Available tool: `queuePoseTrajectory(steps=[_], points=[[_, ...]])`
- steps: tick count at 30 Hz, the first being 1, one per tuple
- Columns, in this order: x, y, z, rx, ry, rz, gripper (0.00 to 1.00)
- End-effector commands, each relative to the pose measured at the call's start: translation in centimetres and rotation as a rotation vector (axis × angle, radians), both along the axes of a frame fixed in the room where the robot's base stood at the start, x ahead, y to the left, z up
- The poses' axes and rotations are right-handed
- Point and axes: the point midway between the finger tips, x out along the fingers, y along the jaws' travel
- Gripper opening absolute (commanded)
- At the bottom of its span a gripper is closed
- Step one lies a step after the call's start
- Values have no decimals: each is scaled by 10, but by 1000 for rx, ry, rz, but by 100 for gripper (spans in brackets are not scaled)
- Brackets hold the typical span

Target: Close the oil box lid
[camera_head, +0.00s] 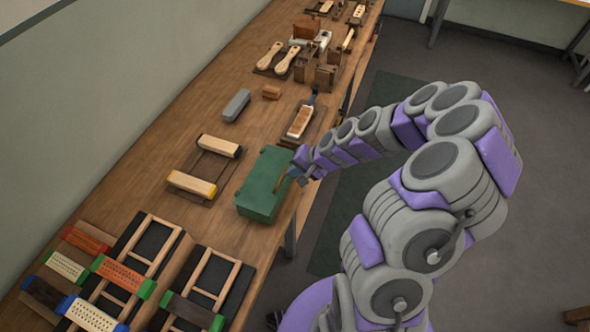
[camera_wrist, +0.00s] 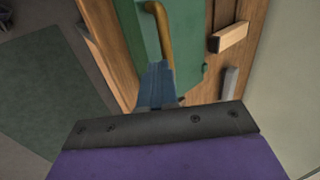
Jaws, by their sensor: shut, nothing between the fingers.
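The green oil box (camera_head: 262,188) sits near the front edge of the workbench in the head view. Its green top looks flat over the box, but I cannot tell whether the lid is fully seated. In the wrist view, a green face of the box (camera_wrist: 190,45) carries a curved brass-coloured handle (camera_wrist: 160,25). My gripper (camera_head: 296,177) is at the right side of the box in the head view. In the wrist view, its blue fingers (camera_wrist: 160,68) are shut and empty, with the tips close to the handle's lower end. I cannot tell whether they touch.
On the bench (camera_head: 150,160), a rack with two cream blocks (camera_head: 204,168) stands left of the box. A grey block (camera_head: 236,105) and a tray with a brush (camera_head: 299,122) lie beyond. Frames with coloured-ended brush blocks (camera_head: 122,275) fill the near left. Floor is open at right.

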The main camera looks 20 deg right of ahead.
Motion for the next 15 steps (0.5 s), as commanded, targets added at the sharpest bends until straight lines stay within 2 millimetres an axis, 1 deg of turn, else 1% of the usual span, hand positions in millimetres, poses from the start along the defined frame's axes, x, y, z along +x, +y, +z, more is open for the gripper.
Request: queuePoseTrajectory(steps=[5, 6, 7, 9, 15], points=[[3, -5, 31, -2, -5, -1, 0], [4, -6, 40, -3, -7, -2, 0], [3, -10, 43, -1, -7, -5, 0], [-6, -20, 42, 1, -4, -7, 0], [-26, -45, 50, 1, -3, -6, 0]])
